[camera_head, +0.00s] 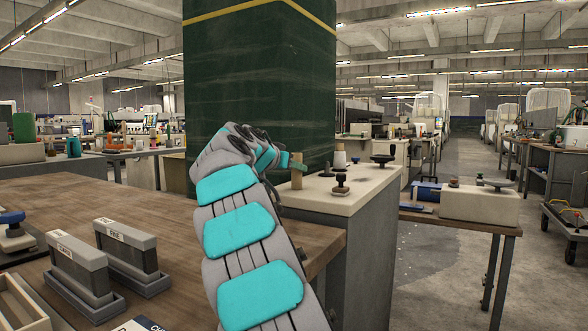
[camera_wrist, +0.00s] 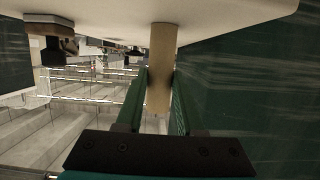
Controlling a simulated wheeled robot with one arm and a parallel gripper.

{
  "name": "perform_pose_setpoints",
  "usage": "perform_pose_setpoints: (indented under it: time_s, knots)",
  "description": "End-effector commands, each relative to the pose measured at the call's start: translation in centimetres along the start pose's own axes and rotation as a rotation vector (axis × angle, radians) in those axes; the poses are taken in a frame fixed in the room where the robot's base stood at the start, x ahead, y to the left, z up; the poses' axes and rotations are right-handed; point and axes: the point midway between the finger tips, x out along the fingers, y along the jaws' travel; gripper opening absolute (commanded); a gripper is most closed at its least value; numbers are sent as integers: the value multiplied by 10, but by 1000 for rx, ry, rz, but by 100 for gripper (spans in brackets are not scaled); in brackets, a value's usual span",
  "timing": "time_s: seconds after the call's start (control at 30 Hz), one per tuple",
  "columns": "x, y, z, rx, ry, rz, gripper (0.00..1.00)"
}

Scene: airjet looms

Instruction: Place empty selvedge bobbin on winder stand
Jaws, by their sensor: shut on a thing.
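The empty selvedge bobbin, a plain tan cylinder (camera_head: 297,177), is upright at the left part of the winder stand's pale top (camera_head: 345,198). My gripper (camera_head: 296,163) is shut on its upper part. In the wrist view, which looks upside down, the bobbin (camera_wrist: 163,50) is between the two green fingers (camera_wrist: 160,88). Its far end meets the stand's pale surface (camera_wrist: 225,14) there, touching or very nearly so. Whether it sits on a peg is hidden.
On the stand are a pale cone (camera_head: 339,159), a black knob (camera_head: 341,184) and a dark wheel-like part (camera_head: 383,159). A dark green pillar (camera_head: 260,90) rises close behind my gripper. A wooden table (camera_head: 170,215) with labelled grey blocks (camera_head: 126,248) lies left. An aisle (camera_head: 440,270) opens right.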

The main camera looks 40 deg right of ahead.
Motion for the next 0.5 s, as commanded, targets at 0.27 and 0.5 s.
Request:
perform_pose_setpoints:
  time_s: [0.27,0.5]
  knots:
    - [0,0,0,0,0,0,65]
    - [0,0,0,0,0,0,67]
